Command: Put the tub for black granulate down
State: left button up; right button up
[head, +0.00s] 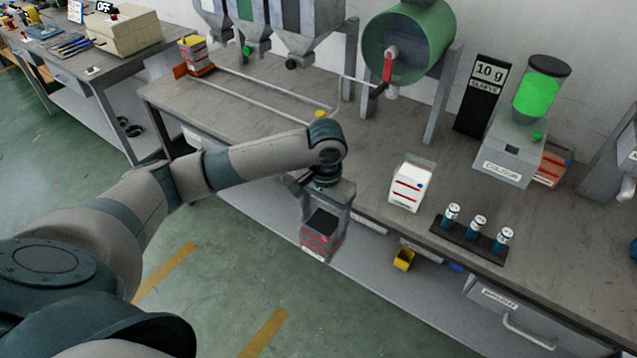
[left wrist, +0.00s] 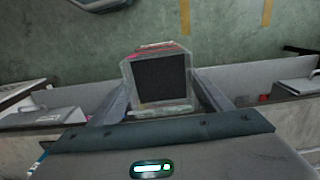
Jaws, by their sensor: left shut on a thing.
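The tub for black granulate (head: 318,241) is a grey, see-through box with red stripes and dark contents. It hangs in my left gripper (head: 325,213), off the front edge of the workbench (head: 250,120) and above the lower shelf or floor. In the left wrist view the tub (left wrist: 158,80) sits between the two fingers of the left gripper (left wrist: 160,100), with its dark fill facing the camera. The left gripper is shut on it. The tub looks roughly upright. My right gripper is not in view.
A white tub (head: 408,187) with red stripes stands on the bench, right of my gripper. A dark rack (head: 470,238) with three small cylinders is beside it. The colour dispenser (head: 508,155) stands behind. A red-and-yellow tub (head: 195,54) is at the back left. Bare bench lies behind my arm.

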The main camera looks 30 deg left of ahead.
pick_arm(q)
jog(key=s+d+f, duration=0.1)
jog(key=s+d, duration=0.2)
jog(key=s, duration=0.3)
jog(key=s+d+f+b, duration=0.1)
jog(key=s+d+f, duration=0.1)
jog(key=s, duration=0.4)
jog(key=shift+d+n, duration=0.4)
jog(key=shift+d, duration=0.35)
jog(key=shift+w+f, duration=0.1)
